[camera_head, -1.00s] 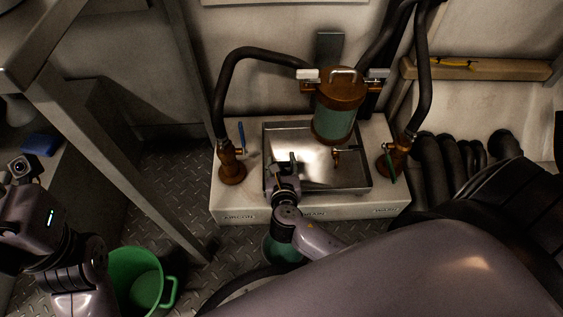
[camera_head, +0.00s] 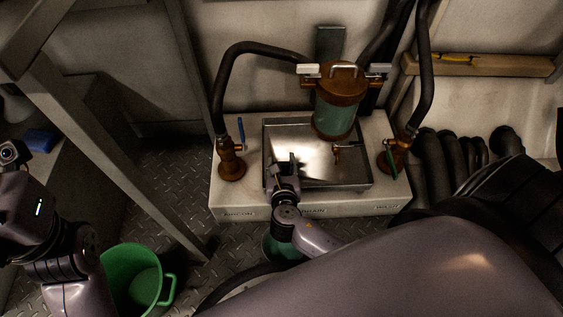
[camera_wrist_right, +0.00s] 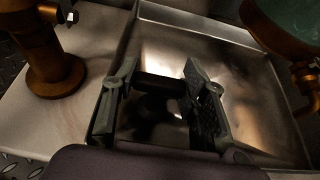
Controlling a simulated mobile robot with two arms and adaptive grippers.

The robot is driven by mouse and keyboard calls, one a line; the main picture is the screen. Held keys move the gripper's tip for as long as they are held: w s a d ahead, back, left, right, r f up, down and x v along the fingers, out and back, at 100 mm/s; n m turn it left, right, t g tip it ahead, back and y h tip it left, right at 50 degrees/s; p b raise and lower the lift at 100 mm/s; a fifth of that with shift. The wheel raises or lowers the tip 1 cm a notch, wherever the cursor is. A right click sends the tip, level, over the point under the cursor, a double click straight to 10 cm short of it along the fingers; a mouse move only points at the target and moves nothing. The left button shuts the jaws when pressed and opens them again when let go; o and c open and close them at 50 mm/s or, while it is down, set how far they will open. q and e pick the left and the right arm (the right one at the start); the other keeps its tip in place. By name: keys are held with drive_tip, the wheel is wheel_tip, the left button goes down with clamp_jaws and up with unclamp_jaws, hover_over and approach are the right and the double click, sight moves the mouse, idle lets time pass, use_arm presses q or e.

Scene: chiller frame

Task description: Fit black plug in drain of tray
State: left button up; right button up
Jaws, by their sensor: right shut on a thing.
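The shallow metal tray (camera_head: 350,180) sits on the pale plinth below the glass-sided canister. My right gripper (camera_head: 284,166) is over the tray's left front part. In the right wrist view, the gripper (camera_wrist_right: 160,78) is shut on the black plug (camera_wrist_right: 158,83), a dark cylinder lying across between the two fingers. The tray's shiny floor (camera_wrist_right: 250,78) shows behind and to the right of it. I cannot make out the drain; the dark area beneath the gripper is unclear. My left arm is at the left edge of the head view, with its fingers out of view.
The canister (camera_head: 336,118) with a small tap (camera_head: 342,149) overhangs the tray's back. Brown pipe fittings with a blue-handled valve (camera_head: 231,160) and a green-handled valve (camera_head: 391,158) flank the tray. A green bucket (camera_head: 132,280) stands on the floor at the lower left.

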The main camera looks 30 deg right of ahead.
drive_tip(key=shift+f+b, duration=0.3)
drive_tip(key=shift+f, duration=0.45)
drive_tip(key=o, duration=1.2)
drive_tip(key=v, duration=1.2)
drive_tip(key=shift+f, duration=0.1)
drive_tip(key=shift+s, duration=0.1)
